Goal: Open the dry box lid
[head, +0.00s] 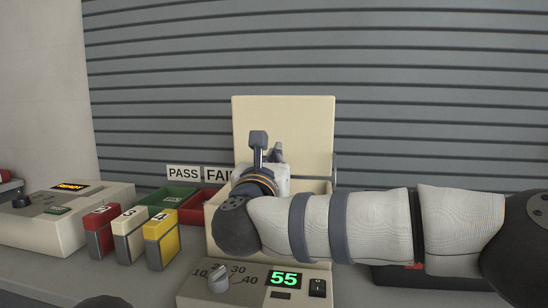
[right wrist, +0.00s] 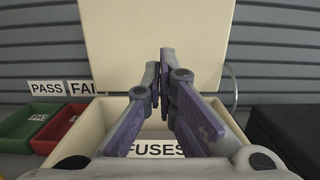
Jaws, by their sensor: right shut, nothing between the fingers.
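The cream dry box (head: 214,236) stands at the middle of the bench, partly hidden behind my right arm. Its lid (head: 300,120) stands upright at the back, so the box is open. In the right wrist view the lid (right wrist: 205,30) rises behind the fingers, and a FUSES label (right wrist: 153,149) shows inside the box. My right gripper (head: 265,143) is over the box in front of the lid. Its fingers (right wrist: 161,75) are closed together with nothing between them. Whether the fingertips touch the lid is not clear. My left gripper is not in view.
A control panel (head: 250,292) with a knob and a green 55 is in front of the box. Red, cream and yellow numbered blocks (head: 161,240) stand left, near green (head: 172,197) and red trays. A dark case (right wrist: 282,130) is right. A ribbed wall closes the back.

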